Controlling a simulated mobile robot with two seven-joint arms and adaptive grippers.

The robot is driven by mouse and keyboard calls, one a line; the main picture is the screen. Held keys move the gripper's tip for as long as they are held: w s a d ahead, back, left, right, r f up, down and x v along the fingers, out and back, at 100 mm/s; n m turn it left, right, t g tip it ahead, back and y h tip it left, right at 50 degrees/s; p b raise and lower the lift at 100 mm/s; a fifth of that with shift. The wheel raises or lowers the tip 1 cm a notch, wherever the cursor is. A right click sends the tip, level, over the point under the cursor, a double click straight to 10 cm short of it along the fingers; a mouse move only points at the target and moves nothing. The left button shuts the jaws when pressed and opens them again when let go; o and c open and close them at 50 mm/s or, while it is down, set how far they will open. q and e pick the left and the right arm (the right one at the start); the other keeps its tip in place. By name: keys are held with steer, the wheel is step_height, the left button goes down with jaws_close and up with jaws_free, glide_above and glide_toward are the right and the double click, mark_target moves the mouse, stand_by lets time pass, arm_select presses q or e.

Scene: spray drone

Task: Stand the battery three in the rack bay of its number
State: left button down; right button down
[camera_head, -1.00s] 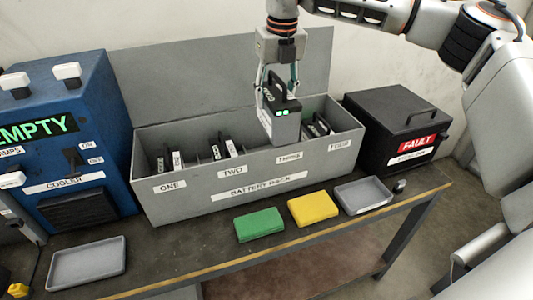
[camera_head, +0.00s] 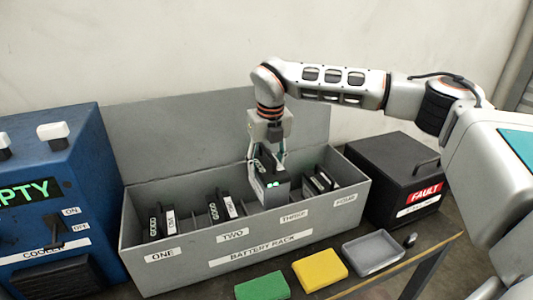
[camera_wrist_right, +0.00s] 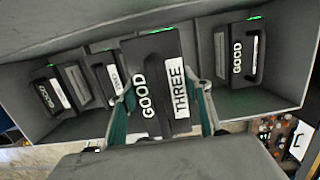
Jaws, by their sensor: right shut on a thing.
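My left gripper is not in view.
Other batteries stand in the rack at the ONE (camera_head: 154,222), TWO (camera_head: 223,205) and FOUR (camera_head: 319,181) bays. A black FAULT box (camera_head: 385,160) is right, a blue cooler (camera_head: 55,190) left. Green (camera_head: 262,286) and yellow (camera_head: 320,268) pads and a grey tray (camera_head: 373,251) lie in front.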

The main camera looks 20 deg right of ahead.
step_height(320, 180, down, 11)
steer(key=shift+w+f+p, duration=0.15)
steer(key=shift+f+p, duration=0.05)
steer(key=shift+p, duration=0.15)
stand_by(0.4)
steer(key=shift+a+f, duration=0.1)
steer(key=c, duration=1.1)
jaws_free()
steer(key=shift+f, duration=0.2)
steer(key=shift+o, duration=0.5)
steer(key=shift+s, duration=0.2)
steer(key=r, duration=0.4)
steer(key=s+r, duration=0.1)
steer(key=r, duration=0.3)
steer(key=r+b, duration=0.1)
steer(key=r, duration=0.3)
steer(key=shift+s, duration=0.4)
